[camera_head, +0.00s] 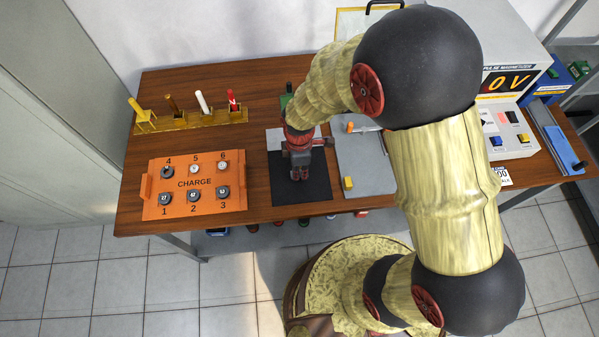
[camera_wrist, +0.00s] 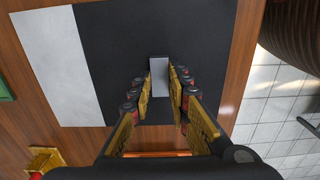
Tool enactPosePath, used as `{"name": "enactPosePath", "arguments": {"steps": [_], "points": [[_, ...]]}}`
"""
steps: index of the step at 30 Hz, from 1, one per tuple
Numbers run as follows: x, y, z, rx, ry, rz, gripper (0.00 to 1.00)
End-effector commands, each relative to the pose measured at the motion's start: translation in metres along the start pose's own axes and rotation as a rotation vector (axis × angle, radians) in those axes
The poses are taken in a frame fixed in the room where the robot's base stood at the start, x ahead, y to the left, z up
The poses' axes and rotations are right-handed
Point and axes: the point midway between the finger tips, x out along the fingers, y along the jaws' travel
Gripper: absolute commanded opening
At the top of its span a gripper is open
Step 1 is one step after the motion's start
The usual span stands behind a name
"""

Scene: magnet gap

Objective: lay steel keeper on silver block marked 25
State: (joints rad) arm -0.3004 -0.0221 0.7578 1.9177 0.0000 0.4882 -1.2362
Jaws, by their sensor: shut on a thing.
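My gripper (camera_head: 299,172) is over the black mat (camera_head: 316,188) at the middle of the table. In the wrist view its yellow-padded fingers (camera_wrist: 161,82) are closed on the two sides of a small light-grey metal bar (camera_wrist: 159,75). A dark edge shows at the bar's far end. No number is readable on it, and I cannot tell whether it is the steel keeper or the silver block, nor whether it touches the mat. In the head view my gripper hides it. No block with a readable 25 shows in either view.
An orange CHARGE tray (camera_head: 182,207) with numbered round pieces stands left of the mat. A grey plate (camera_head: 375,179) on the right carries a yellow cube (camera_head: 348,183). The pulse magnetizer (camera_head: 508,95), showing 0 V, stands far right. A yellow rack (camera_head: 182,122) stands at back left.

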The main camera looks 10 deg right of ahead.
Motion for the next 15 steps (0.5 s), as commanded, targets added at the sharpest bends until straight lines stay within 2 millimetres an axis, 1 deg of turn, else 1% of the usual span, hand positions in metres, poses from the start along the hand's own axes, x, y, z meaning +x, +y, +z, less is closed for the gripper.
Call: {"name": "enactPosePath", "arguments": {"steps": [3,8,15], "points": [[0.0,0.0,0.0,0.0,0.0,0.0,0.0],[-0.001,0.0,0.0,0.0,0.0,0.001,0.0],[-0.016,0.0,0.0,0.0,0.0,0.001,0.0]]}}
